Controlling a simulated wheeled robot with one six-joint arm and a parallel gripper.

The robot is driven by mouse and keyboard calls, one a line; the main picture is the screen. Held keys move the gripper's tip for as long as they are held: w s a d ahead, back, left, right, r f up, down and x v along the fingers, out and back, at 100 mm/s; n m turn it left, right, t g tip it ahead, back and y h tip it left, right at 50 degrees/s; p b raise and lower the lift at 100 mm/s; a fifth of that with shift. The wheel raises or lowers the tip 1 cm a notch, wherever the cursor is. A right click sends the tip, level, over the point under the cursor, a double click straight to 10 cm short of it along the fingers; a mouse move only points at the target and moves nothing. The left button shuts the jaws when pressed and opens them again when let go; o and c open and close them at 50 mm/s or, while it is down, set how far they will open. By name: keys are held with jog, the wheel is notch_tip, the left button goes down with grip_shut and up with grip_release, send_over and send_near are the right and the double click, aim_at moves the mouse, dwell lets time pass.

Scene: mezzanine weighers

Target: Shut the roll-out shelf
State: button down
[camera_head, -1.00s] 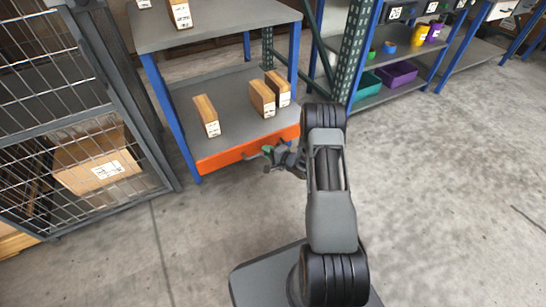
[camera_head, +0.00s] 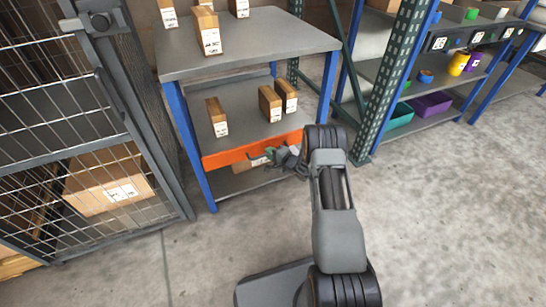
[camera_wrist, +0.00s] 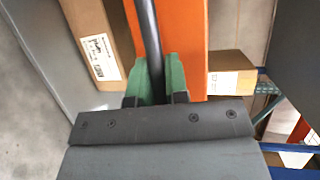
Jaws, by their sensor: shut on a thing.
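The roll-out shelf has a grey deck and an orange front (camera_head: 235,152), and sits low in the blue-legged table. Its orange front is near the front legs; I cannot tell whether it is fully in. Several brown boxes (camera_head: 216,117) stand upright on its deck. My gripper (camera_head: 268,156) is at the orange front. In the wrist view, the green fingertips of my gripper (camera_wrist: 160,82) are shut around a dark bar handle (camera_wrist: 148,35), which runs along the orange front (camera_wrist: 185,30). My arm hides part of the right end.
A grey tabletop (camera_head: 270,50) with several boxes lies above the shelf. A box (camera_head: 250,163) lies beneath it. A wire mesh cage (camera_head: 90,160) stands close on the left. A green upright post (camera_head: 392,85) and shelves with bins stand right. The floor in front is clear.

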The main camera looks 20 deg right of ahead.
jog(key=shift+w+a+r, duration=0.1)
jog(key=shift+w, duration=0.4)
jog(key=c, duration=1.1)
grip_release()
jog(key=shift+w, duration=0.1)
jog(key=shift+c, duration=0.2)
jog(key=p+v, duration=0.4)
jog(key=v, duration=1)
jog(key=shift+p, duration=0.35)
